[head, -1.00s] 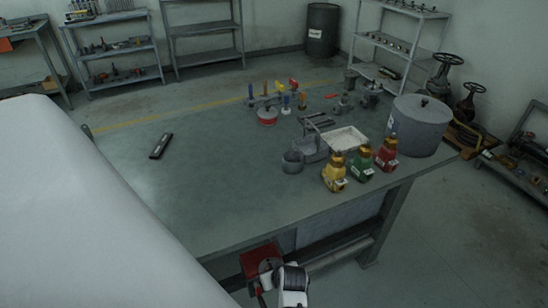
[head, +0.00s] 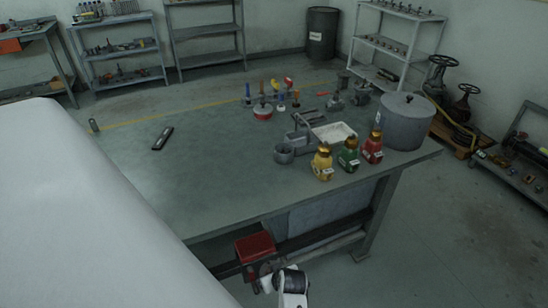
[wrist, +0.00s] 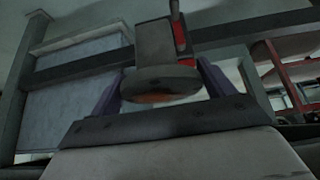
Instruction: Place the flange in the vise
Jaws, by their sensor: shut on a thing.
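The flange (wrist: 165,86) is a grey round disc with a stub standing up from it, seen in the wrist view. My gripper (wrist: 160,95) has its purple-grey fingers on either side of the disc and is shut on it. In the head view my gripper (head: 268,277) is low in front of the workbench, just below a red block (head: 255,246) that looks like the vise. The flange is too small and covered to make out clearly there. A narrow red part (wrist: 180,38) shows just behind the stub. I cannot tell whether flange and vise touch.
The workbench (head: 190,205) has its front edge and under-bar close to my gripper. Yellow, green and red bottles (head: 348,155), a grey pot (head: 404,120) and a white tray (head: 334,133) stand on its right side. Its left part is mostly clear.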

